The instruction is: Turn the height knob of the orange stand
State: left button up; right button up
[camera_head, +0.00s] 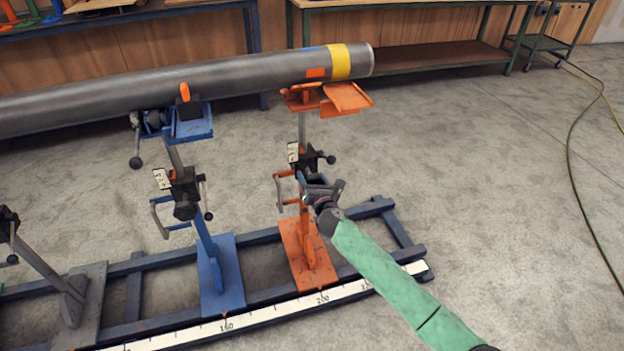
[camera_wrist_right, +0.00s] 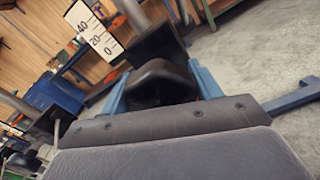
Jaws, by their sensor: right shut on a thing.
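The orange stand (camera_head: 304,250) stands on the dark blue rail frame, with its orange saddle (camera_head: 345,97) below the end of the grey pipe (camera_head: 200,85). Its black clamp body (camera_head: 308,160) sits midway up the post, beside a white scale plate (camera_head: 293,153). The scale plate is large in the right wrist view (camera_wrist_right: 95,32). My right gripper (camera_head: 311,186) is at the stand just below the clamp. In the wrist view its two blue fingers (camera_wrist_right: 160,88) are shut on a black knob (camera_wrist_right: 158,75). In the head view the gripper hides this knob. My left gripper is out of view.
A blue stand (camera_head: 222,275) and a grey stand (camera_head: 85,300) stand to the left on the same rail frame (camera_head: 385,206). A white ruler strip (camera_head: 270,312) runs along its front. The floor to the right is clear except for cables (camera_head: 572,150). Workbenches line the back wall.

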jog(key=m, duration=0.4)
jog(key=shift+d+f+m, duration=0.1)
jog(key=shift+d+m, duration=0.05)
jog(key=shift+m, duration=0.15)
jog(key=m, duration=0.3)
jog(key=shift+m, duration=0.4)
jog(key=m+p, duration=0.1)
jog(key=m, duration=0.3)
jog(key=shift+d, duration=0.1)
jog(key=shift+f+m+p, duration=0.15)
jog(key=shift+m+p, duration=0.3)
jog(key=shift+m, duration=1.25)
jog(key=o, duration=1)
jog(key=shift+c, duration=0.2)
jog(key=v, duration=0.7)
jog(key=shift+s, duration=0.35)
